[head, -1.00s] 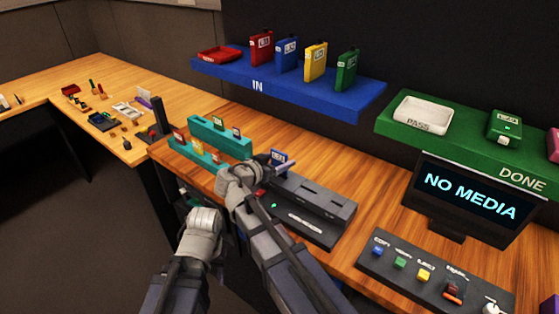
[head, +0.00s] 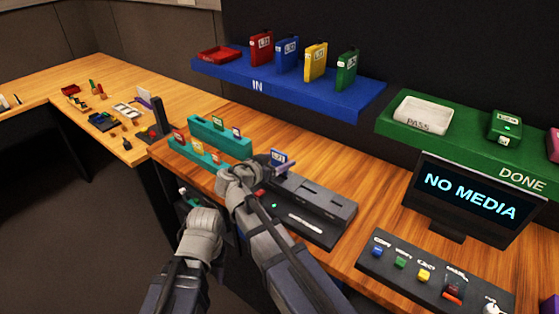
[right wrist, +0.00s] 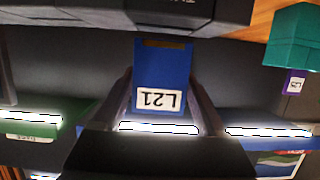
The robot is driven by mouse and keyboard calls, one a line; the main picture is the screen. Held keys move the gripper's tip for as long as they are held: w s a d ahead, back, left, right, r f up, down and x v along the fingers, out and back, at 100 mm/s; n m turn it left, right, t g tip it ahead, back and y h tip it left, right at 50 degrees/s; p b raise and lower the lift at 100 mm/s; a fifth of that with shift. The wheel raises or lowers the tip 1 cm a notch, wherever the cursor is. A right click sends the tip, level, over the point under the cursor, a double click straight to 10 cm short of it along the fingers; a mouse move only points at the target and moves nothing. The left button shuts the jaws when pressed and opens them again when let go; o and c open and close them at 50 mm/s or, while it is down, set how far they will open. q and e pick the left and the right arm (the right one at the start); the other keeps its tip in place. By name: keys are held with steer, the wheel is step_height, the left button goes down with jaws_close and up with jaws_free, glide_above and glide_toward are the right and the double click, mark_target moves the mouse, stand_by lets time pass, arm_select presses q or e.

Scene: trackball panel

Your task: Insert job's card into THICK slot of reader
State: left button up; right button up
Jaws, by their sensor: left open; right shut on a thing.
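A blue card labelled L21 (right wrist: 160,75) stands between the two dark fingers of my right gripper (right wrist: 160,108). In the head view, the card (head: 278,156) shows above my right gripper (head: 270,168), at the left end of the dark reader (head: 322,222). The reader has slots in its top and a small green light on its front. The card appears held above or beside the reader; its exact gap to the slots cannot be told. My left gripper (head: 186,192) is open, low at the front edge of the table, its fingers partly hidden.
A teal rack (head: 218,136) with several small cards stands left of the reader. A monitor (head: 470,198) reads NO MEDIA, behind a button panel (head: 436,270). A blue IN shelf (head: 300,92) and green DONE shelf (head: 470,155) hang behind. Bare table lies behind the reader.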

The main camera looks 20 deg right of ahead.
steer(key=shift+f+b, duration=2.2)
steer(key=shift+f, duration=0.05)
steer(key=o, duration=1.3)
